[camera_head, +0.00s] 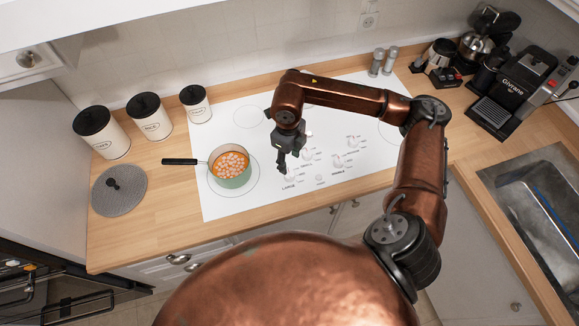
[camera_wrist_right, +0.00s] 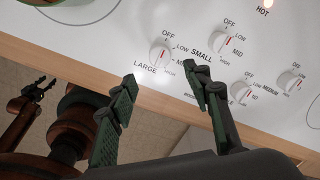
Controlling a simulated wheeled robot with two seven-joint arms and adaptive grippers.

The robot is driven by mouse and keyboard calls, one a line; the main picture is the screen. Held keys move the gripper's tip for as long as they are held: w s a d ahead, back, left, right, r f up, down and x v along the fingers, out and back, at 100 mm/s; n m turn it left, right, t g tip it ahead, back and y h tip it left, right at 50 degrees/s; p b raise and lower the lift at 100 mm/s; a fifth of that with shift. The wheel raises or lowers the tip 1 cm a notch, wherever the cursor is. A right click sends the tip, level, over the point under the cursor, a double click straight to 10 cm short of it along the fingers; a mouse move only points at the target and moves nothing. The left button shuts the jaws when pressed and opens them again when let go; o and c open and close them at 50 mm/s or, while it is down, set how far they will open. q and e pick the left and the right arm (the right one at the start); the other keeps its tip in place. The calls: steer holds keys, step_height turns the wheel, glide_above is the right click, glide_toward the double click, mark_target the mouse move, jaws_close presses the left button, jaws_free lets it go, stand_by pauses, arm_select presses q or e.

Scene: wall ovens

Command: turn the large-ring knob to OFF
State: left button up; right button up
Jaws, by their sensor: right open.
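The large-ring knob (camera_wrist_right: 160,52) is a white round knob with a red line, labelled LARGE, at the front left of the knob group in the wrist view. OFF is printed above it, LOW to its right. Its red line stands nearly upright in the picture; I cannot tell which end is the pointer. My right gripper (camera_wrist_right: 160,73) is open and empty, its two dark fingers apart, with the knob seen just beyond the gap. In the head view the right gripper (camera_head: 281,165) hangs over the knob area and partly hides it. My left gripper (camera_wrist_right: 37,88) looks open, small at the left.
A green pot (camera_head: 230,167) of orange food stands on the left burner, its handle pointing left. Other knobs, including the SMALL knob (camera_wrist_right: 223,42), sit close to the right. Canisters (camera_head: 148,113) stand behind left, a coffee machine (camera_head: 515,90) at the right.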

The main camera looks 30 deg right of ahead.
steer(key=shift+r, duration=1.65)
